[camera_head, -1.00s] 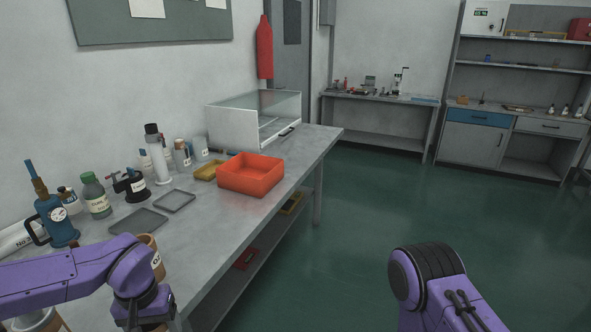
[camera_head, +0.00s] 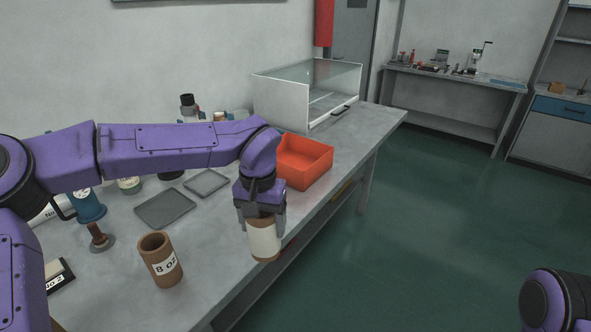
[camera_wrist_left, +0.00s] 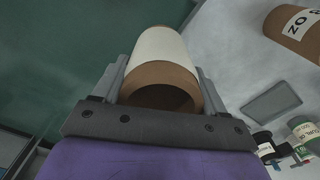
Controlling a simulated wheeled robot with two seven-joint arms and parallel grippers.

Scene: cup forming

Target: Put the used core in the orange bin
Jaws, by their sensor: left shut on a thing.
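The used core, a brown tube with a white band (camera_head: 264,240), hangs roughly upright in my left gripper (camera_head: 262,216), beside the bench's front edge. In the left wrist view, the core (camera_wrist_left: 160,55) sits between the two grey fingers (camera_wrist_left: 160,85), its open brown end facing the camera. The orange bin (camera_head: 303,172) stands on the bench, beyond and to the right of the gripper. The bin's inside is partly hidden by my left arm. My right arm shows at the lower right, but its gripper is out of view.
A glass-topped white case (camera_head: 283,100) stands behind the bin. Bottles and a blue pump (camera_head: 90,208) line the wall.

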